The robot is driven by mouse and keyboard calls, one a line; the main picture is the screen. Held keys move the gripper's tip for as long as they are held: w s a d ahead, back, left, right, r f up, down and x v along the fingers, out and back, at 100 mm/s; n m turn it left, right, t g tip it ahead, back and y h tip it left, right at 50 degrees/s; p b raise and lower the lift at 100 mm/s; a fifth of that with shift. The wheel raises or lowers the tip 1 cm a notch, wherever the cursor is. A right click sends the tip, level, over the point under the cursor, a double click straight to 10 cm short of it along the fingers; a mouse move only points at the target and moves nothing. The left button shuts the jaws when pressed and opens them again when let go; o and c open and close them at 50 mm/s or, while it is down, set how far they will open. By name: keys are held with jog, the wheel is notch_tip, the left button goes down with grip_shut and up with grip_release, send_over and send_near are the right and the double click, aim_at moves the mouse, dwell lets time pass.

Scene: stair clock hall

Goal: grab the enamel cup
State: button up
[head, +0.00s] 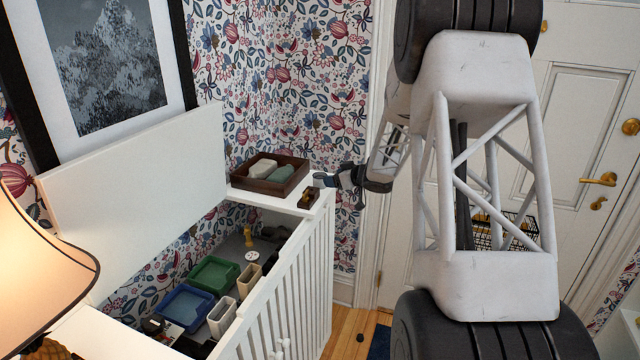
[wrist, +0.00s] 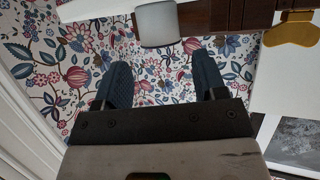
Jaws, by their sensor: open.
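A pale grey-white, rounded cup-like thing (wrist: 158,24), which looks like the enamel cup, shows at the top of the wrist view. It is beside the dark wooden tray and just beyond my fingertips, roughly in line with the gap between them. My gripper (wrist: 162,72) is open, with nothing between its two dark blue-grey fingers. In the head view my gripper (head: 328,180) reaches in from the right at the white ledge, close to the tray's right end. The cup is hard to tell from the fingers there.
The wooden tray (head: 244,183) holds pale and greenish items. A small brown and brass object (head: 308,198) stands on the ledge near my gripper. The open white chest below holds a green bin (head: 213,274), a blue bin (head: 185,305) and several small things. Patterned wallpaper stands behind.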

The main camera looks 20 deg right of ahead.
aim_at(320, 177)
jog(key=shift+w, duration=0.1)
jog(key=shift+x, duration=1.2)
jog(key=shift+w+a, duration=0.1)
jog(key=shift+x, duration=2.5)
jog(key=c, duration=0.7)
jog(key=shift+r, duration=0.15)
